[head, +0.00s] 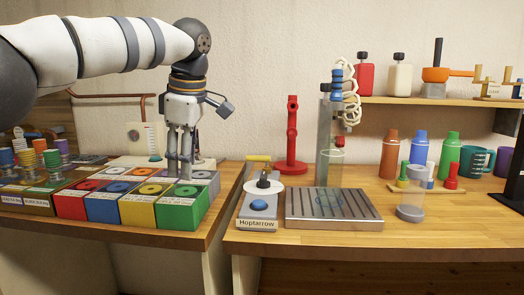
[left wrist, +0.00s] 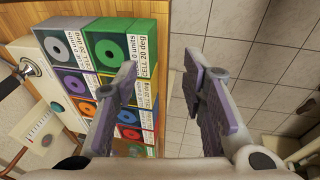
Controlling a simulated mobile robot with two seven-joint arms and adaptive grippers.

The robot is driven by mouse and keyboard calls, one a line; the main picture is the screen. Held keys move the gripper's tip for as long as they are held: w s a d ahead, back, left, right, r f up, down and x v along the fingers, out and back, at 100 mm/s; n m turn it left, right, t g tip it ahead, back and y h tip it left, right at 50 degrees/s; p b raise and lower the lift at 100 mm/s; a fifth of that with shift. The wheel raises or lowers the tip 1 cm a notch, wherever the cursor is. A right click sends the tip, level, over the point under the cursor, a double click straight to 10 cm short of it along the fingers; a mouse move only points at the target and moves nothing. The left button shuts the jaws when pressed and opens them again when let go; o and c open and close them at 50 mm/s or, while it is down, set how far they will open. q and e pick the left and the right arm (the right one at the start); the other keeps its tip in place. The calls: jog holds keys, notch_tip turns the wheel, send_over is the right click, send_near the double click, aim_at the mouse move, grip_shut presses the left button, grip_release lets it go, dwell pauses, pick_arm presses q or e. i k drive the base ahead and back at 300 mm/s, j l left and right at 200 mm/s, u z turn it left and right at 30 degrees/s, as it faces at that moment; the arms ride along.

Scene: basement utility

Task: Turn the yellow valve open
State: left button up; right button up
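The yellow handle does not show in that view. My right gripper is not in view.
Labelled coloured boxes, including a green box (head: 178,210), stand below my left gripper. A ridged metal tray (head: 333,212) with a clear tube lies right of the unit, and a red stand (head: 291,140) behind. A gap separates the two tables.

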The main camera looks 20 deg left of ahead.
aim_at(266, 158)
jog(key=i, duration=1.15)
